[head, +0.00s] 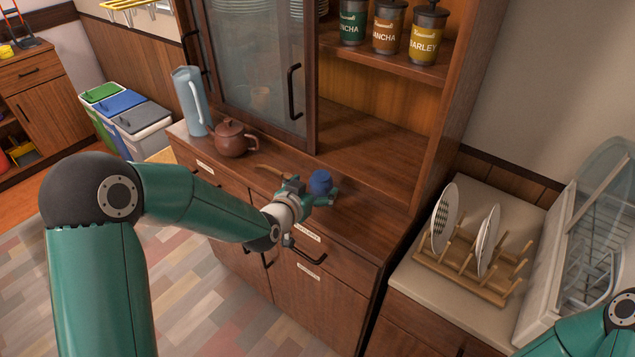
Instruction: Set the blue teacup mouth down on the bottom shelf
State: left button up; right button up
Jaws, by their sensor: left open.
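The blue teacup (320,181) is on or just above the front part of the wooden cabinet top, below the open shelves. It is small here, and I cannot tell which way its mouth faces. My left gripper (312,194) is open right at the cup, with green finger parts beside and in front of its lower part. I cannot tell whether they touch it. The cabinet's bottom shelf (372,146) is bare, behind and to the right of the cup. My right gripper is out of view; only part of my right arm shows at the lower right corner.
A brown teapot (231,140) and a tall blue-grey pitcher (190,101) stand left of the cup. A frosted sliding door (258,65) covers the cabinet's left side. Canisters (388,27) fill the shelf above. A wooden rack (465,270) with plates stands at the right.

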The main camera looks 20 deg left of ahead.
aim_at(317, 186)
pick_arm(q)
jog(key=shift+f+p+x, duration=0.15)
jog(key=shift+p+x, duration=0.15)
jog(key=shift+x, duration=0.85)
jog(key=shift+f+p+x, duration=0.15)
jog(key=shift+p+x, duration=0.15)
jog(key=shift+x, duration=0.85)
jog(key=shift+s, duration=0.15)
jog(key=c, duration=1.5)
jog(key=shift+r, duration=0.1)
